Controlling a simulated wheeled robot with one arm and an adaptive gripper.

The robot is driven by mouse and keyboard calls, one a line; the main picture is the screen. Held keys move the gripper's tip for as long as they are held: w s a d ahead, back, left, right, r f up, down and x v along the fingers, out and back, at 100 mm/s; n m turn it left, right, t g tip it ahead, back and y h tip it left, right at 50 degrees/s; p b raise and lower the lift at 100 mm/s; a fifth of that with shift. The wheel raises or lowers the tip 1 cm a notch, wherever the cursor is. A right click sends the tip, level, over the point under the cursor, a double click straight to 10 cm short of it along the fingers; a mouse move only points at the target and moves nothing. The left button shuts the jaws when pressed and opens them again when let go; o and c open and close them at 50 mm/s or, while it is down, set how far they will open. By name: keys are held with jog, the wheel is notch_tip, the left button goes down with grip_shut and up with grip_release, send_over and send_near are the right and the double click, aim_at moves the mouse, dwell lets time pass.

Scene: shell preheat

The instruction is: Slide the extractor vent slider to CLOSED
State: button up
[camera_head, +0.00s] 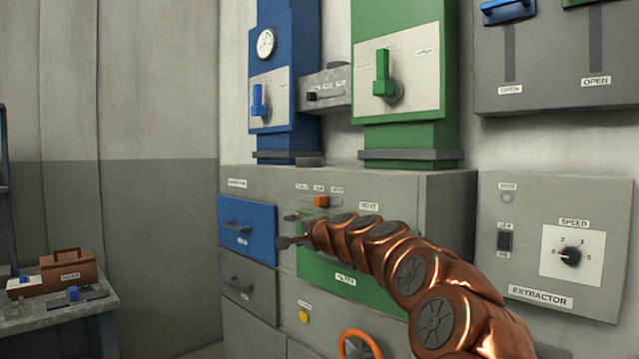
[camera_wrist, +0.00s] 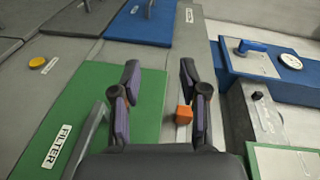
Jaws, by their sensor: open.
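The vent slider is a small orange knob (camera_head: 321,201) on the front of the grey cabinet, near a VENT label. It sits below the middle one of three small labels, which are too small to read. In the wrist view the orange knob (camera_wrist: 184,115) shows near the right finger, on a narrow light track. My gripper (camera_wrist: 159,70) is open, with both fingers spread and nothing between the tips. In the head view my gripper (camera_head: 288,230) is in front of the cabinet, below and left of the knob. Whether a finger touches the knob, I cannot tell.
A green FILTER panel (camera_wrist: 85,110) with a handle lies beside my gripper. Blue drawer (camera_head: 248,231) and grey drawer (camera_head: 247,282) are at left. An orange ring handle (camera_head: 358,345) is below my arm. The EXTRACTOR panel (camera_head: 525,245) with switch and speed knob is at right.

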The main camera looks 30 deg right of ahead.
aim_at(321, 201)
jog(key=d+r+m+t+h+p, duration=0.1)
jog(key=d+r+m+h, duration=0.35)
jog(key=d, duration=0.65)
jog(key=shift+n+y, duration=0.25)
jog(key=shift+w+d+r+p, duration=0.15)
jog(key=shift+w+p, duration=0.15)
jog(key=shift+w, duration=0.6)
jog(key=shift+w+d+p, duration=0.15)
jog(key=shift+w+p, duration=0.1)
jog(key=shift+w, duration=0.7)
jog(key=shift+w+d+r+p, duration=0.15)
jog(key=shift+w+p, duration=0.15)
jog(key=shift+w, duration=0.6)
jog(key=shift+w+r, duration=0.1)
jog(key=shift+w, duration=0.85)
jog(key=shift+c, duration=0.2)
grip_shut()
